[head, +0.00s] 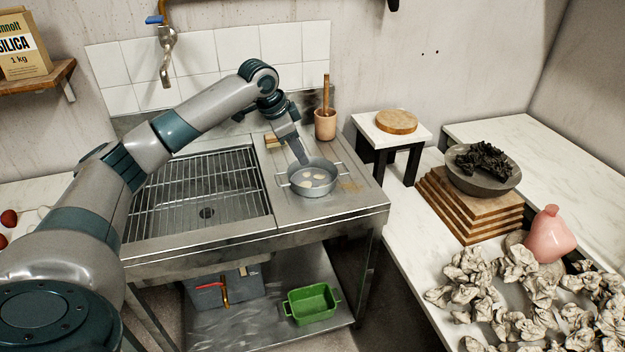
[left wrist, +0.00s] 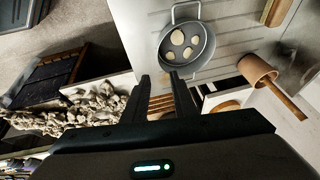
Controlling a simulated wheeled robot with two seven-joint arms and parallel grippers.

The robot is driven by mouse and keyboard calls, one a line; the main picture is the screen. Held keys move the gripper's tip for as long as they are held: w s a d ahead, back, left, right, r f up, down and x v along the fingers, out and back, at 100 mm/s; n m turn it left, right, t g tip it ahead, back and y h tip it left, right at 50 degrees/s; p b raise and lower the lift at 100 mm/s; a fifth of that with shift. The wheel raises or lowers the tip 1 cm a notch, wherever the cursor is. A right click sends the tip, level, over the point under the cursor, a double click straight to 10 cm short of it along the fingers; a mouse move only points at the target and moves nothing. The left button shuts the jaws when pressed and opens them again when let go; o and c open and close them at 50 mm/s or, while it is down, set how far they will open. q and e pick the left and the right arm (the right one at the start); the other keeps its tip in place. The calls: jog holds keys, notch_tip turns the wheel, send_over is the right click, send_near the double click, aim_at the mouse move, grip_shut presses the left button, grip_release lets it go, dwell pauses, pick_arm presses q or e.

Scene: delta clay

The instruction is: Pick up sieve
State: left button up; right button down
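The sieve (head: 297,186) looks like a round grey metal pan with loop handles, standing on the right part of the metal sink counter. Several pale round pieces lie in it. It also shows in the left wrist view (left wrist: 208,57), just beyond the fingertips. My left gripper (head: 304,160) reaches down at the sieve's back rim. In the left wrist view its two fingers (left wrist: 160,80) are apart with nothing held between them. One fingertip is by the sieve's rim; I cannot tell whether it touches. My right gripper is in neither view.
A wire rack (head: 190,190) covers the sink left of the sieve. A cup with a wooden pestle (head: 325,124) stands behind it. Wooden boards (head: 465,215) hold a bowl of dark lumps (head: 480,182) on the right table, near crumpled pale lumps (head: 520,262).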

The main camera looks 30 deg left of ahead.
pick_arm(q)
jog(key=p, duration=0.3)
send_near(321, 187)
jog(key=x, duration=0.5)
jog(key=shift+a, duration=0.2)
jog(key=shift+p, duration=0.35)
jog(key=shift+w+d+f+p, duration=0.3)
jog(key=shift+f+p, duration=0.15)
jog(key=shift+f, duration=0.1)
jog(key=p+x, duration=0.1)
jog(key=x, duration=0.1)
jog(key=shift+w+f, duration=0.1)
jog(key=shift+f, duration=0.3)
jog(key=shift+w+f, duration=0.2)
jog(key=shift+f, duration=0.3)
grip_shut()
